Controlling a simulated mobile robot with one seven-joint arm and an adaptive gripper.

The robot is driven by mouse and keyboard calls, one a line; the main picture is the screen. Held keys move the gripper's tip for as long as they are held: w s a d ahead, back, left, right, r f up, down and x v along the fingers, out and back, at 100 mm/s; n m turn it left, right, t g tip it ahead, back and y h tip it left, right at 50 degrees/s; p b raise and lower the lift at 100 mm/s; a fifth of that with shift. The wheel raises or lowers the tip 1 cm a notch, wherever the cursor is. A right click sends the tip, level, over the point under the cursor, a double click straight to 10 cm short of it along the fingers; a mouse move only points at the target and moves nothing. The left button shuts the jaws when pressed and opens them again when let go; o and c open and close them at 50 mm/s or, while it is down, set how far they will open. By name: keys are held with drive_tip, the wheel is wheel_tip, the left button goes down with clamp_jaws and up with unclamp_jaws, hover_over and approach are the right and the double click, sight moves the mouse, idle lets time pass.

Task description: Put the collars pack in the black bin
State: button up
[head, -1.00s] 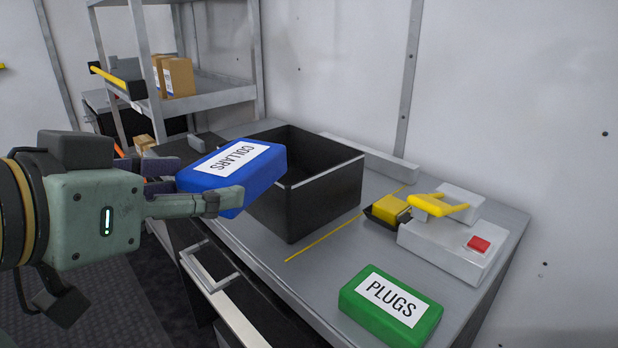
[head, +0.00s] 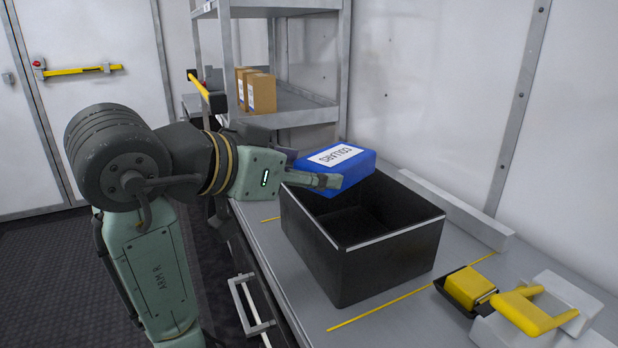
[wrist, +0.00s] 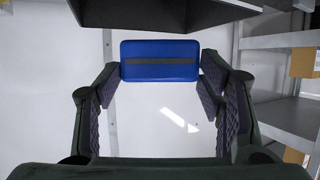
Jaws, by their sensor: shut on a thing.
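The blue collars pack (head: 352,158) with a white label is held in my gripper (head: 322,178), which is shut on it. In the head view the pack is over the far left part of the black bin (head: 392,262), around rim height or above; the exact gap is hard to tell. The bin stands open on the grey bench, and the part of its inside that shows is empty. In the wrist view the pack (wrist: 158,71) sits between both fingers of my gripper (wrist: 160,80), and part of the bin (wrist: 165,12) shows at the top edge.
A grey shelf with cardboard boxes (head: 261,92) stands behind the bench, left of the bin. A yellow block in a black tray (head: 468,290) and a yellow handle (head: 527,312) are at the lower right. A yellow line (head: 410,293) runs along the bench beside the bin.

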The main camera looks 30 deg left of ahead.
sight(300, 160)
drive_tip(key=w, duration=0.1)
drive_tip(key=w+a, duration=0.1)
drive_tip(key=w, duration=0.2)
drive_tip(key=shift+a+f, duration=0.15)
drive_tip(key=shift+a, duration=0.25)
drive_tip(key=f, duration=0.2)
drive_tip(key=f+p, duration=0.1)
drive_tip(key=shift+w+a, duration=0.2)
drive_tip(key=shift+w, duration=0.1)
drive_tip(key=shift+f, duration=0.35)
drive_tip(key=shift+f, duration=0.1)
drive_tip(key=shift+f, duration=0.15)
drive_tip(key=o, duration=1.3)
drive_tip(key=shift+c, duration=0.2)
